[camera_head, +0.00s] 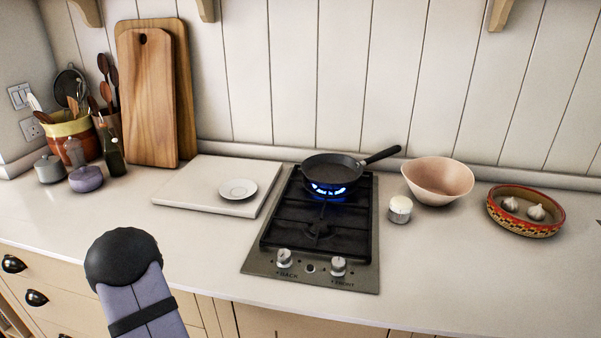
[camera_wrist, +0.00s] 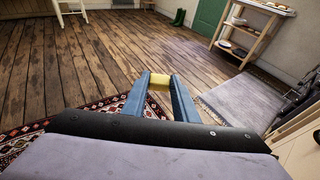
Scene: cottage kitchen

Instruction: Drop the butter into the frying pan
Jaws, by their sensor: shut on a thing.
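My gripper (camera_wrist: 160,88) shows in the wrist view, with its two blue fingers shut on a yellow block, the butter (camera_wrist: 160,79). The wrist view behind it shows the wooden floor, so the butter is away from the stove. In the head view only a grey part of my arm shows at the lower left; the gripper and butter are out of that picture. The black frying pan (camera_head: 333,167) sits on the back burner of the hob (camera_head: 320,252), over a blue flame. Its handle points to the right and back. The pan looks empty.
A white board (camera_head: 185,190) with a small saucer (camera_head: 238,189) lies left of the hob. A white candle-like jar (camera_head: 400,209), a pink bowl (camera_head: 438,179) and a patterned dish (camera_head: 525,228) with garlic stand to the right.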

